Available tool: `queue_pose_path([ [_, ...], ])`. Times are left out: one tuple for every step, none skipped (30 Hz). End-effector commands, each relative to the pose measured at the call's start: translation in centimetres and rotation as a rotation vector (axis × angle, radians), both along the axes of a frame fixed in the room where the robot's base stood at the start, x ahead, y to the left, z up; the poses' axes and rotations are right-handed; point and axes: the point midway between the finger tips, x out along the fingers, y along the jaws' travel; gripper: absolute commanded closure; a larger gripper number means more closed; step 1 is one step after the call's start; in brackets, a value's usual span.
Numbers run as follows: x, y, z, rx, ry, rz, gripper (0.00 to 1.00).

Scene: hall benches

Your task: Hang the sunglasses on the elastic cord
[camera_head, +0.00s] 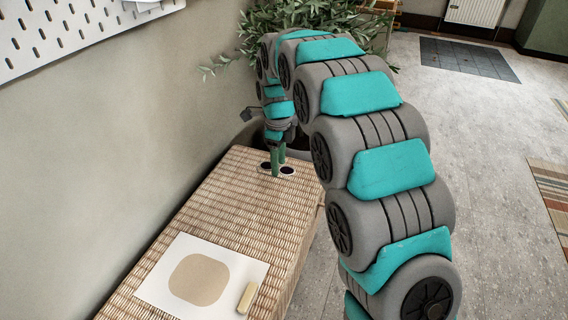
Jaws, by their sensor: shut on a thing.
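The sunglasses (287,170), with dark lenses and a pale frame, are at the far end of the woven-topped bench (220,208). My gripper (275,172) points down at them, its green fingers shut on the sunglasses between the two lenses. I cannot tell whether the sunglasses touch the bench top or are just above it. My gripper and arm hide part of them and what lies behind. I cannot make out the elastic cord in this view.
A white sheet with a tan patch (200,279) lies on the near bench top, with a small yellowish block (247,298) at its right corner. A leafy plant (250,45) stands behind my arm. A pegboard (60,30) hangs on the left wall. Open floor lies right.

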Motion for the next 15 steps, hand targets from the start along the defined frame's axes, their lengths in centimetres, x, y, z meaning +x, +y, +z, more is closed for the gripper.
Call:
queue_pose_path([
  [0.0, 0.1, 0.0, 0.0, 0.0, -0.01, 1.0],
  [0.0, 0.1, -0.1, -0.001, 0.0, -0.014, 1.0],
  [0.0, 0.1, -0.2, -0.001, 0.0, -0.017, 1.0],
  [0.0, 0.1, -0.2, -0.001, 0.0, -0.017, 1.0],
  [0.0, 0.0, -0.3, -0.001, 0.0, -0.018, 1.0],
  [0.0, 0.0, -0.5, -0.001, 0.0, -0.017, 1.0],
  [0.0, 0.0, -0.6, -0.002, 0.002, -0.017, 1.0],
  [0.0, 0.0, -0.8, -0.002, 0.002, -0.017, 1.0],
  [0.0, 0.0, -1.1, -0.002, 0.002, -0.017, 1.0],
  [0.0, 0.0, -1.3, -0.002, 0.002, -0.016, 1.0],
  [0.0, 0.0, -1.5, -0.001, 0.001, -0.016, 1.0],
  [0.0, 0.0, -1.8, -0.001, 0.001, -0.016, 1.0],
  [0.0, 0.1, -2.1, -0.001, 0.001, -0.016, 1.0],
  [0.0, 0.1, -2.3, -0.001, 0.001, -0.016, 1.0],
  [0.0, 0.1, -2.7, -0.001, 0.001, -0.016, 1.0],
])
